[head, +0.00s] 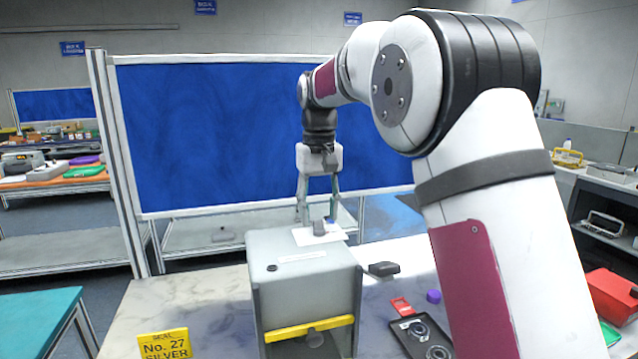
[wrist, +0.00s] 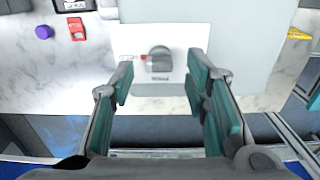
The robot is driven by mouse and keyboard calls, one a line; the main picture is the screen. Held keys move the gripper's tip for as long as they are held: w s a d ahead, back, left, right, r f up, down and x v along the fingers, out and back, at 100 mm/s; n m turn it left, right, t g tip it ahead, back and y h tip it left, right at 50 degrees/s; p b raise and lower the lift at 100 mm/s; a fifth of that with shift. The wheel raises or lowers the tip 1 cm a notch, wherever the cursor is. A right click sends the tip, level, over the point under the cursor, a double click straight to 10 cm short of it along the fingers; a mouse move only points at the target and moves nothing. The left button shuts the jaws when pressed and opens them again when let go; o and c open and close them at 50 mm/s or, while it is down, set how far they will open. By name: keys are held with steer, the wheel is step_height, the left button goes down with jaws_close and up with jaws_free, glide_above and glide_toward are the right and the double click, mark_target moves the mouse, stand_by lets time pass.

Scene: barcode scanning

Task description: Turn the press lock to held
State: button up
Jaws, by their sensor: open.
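The press (head: 270,270) is a grey box on the marbled bench with a yellow bar across its front. Its lock is a dark grey knob (head: 319,227) on a white plate (head: 305,239) at the top rear. In the wrist view the knob (wrist: 159,60) sits near the plate's middle, with a small red mark at its left and tiny lettering left and below, too small to read surely. My gripper (head: 318,210) points down over the plate. It is open, and in the wrist view its teal-padded fingers (wrist: 161,78) stand either side of the knob, apart from it.
A yellow No. 27 Silver sign (head: 164,344) stands at the front left. Right of the press lie a dark block (head: 383,269), a red piece (head: 402,306), a purple cap (head: 433,296) and a black tray (head: 422,338). A blue panel (head: 210,135) stands behind.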

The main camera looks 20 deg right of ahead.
mark_target(320, 222)
step_height(320, 222, up, 10)
steer(key=shift+r, duration=0.2)
stand_by(0.4)
steer(key=s+r+t, duration=0.2)
steer(key=s+r, duration=0.1)
steer(key=s, duration=0.6)
steer(key=s+f+t, duration=0.1)
steer(key=s+f, duration=0.6)
steer(key=s, duration=0.5)
steer(key=s+f+t, duration=0.2)
steer(key=s+f, duration=0.5)
steer(key=s, duration=0.6)
steer(key=shift+d+f, duration=0.2)
steer(key=shift+f, duration=0.1)
